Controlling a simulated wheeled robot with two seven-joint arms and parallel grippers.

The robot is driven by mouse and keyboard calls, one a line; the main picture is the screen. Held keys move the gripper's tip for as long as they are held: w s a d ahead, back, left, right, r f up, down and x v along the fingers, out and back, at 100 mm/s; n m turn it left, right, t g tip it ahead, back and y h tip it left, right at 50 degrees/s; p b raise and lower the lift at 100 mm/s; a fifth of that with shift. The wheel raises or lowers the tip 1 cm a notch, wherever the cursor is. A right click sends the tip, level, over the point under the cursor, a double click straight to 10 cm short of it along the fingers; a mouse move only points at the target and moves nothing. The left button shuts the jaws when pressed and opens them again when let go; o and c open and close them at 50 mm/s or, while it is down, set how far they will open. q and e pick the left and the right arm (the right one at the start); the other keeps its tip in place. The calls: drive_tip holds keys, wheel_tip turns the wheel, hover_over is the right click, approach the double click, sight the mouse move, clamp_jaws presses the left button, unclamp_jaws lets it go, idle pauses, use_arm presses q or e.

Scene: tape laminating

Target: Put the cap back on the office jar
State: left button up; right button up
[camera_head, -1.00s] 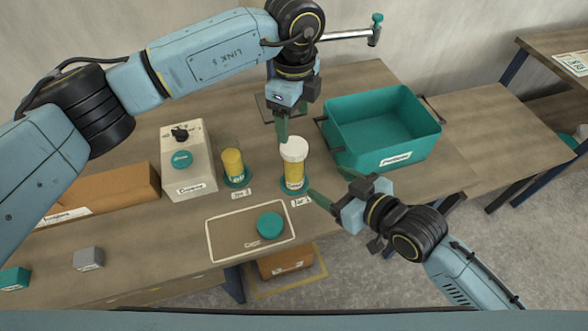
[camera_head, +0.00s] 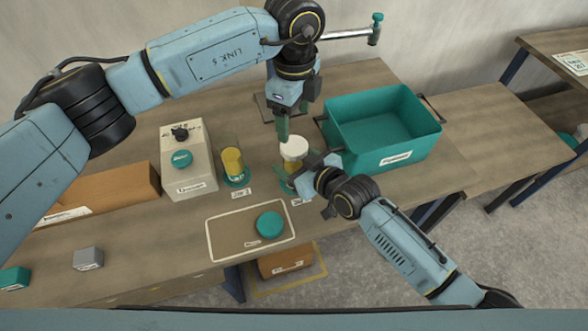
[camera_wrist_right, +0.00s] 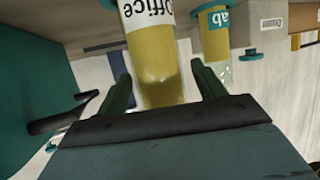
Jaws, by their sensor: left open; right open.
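The office jar (camera_head: 294,150), a yellow jar with a white top, stands upright on the table. In the right wrist view its "Office" label shows on the jar (camera_wrist_right: 150,45). A round teal cap (camera_head: 270,224) lies inside a white-outlined area near the front of the table. My right gripper (camera_wrist_right: 163,88) is open, with its fingers on either side of the jar's body; gaps show beside the glass. In the head view it covers the jar's lower part. My left gripper (camera_head: 283,135) is open, pointing down just behind and left of the jar's white top.
A second yellow jar (camera_head: 233,165) stands left of the office jar. A beige box with a knob (camera_head: 187,165) is farther left, beside a brown box (camera_head: 100,193). A teal bin (camera_head: 400,152) stands at the right. A small grey block (camera_head: 88,258) lies front left.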

sight(294, 145)
drive_tip(key=shift+a, duration=0.1)
clamp_jaws()
use_arm(q)
drive_tip(key=m, duration=0.4)
drive_tip(key=shift+m, duration=0.3)
idle(0.3)
drive_tip(key=shift+f, duration=4)
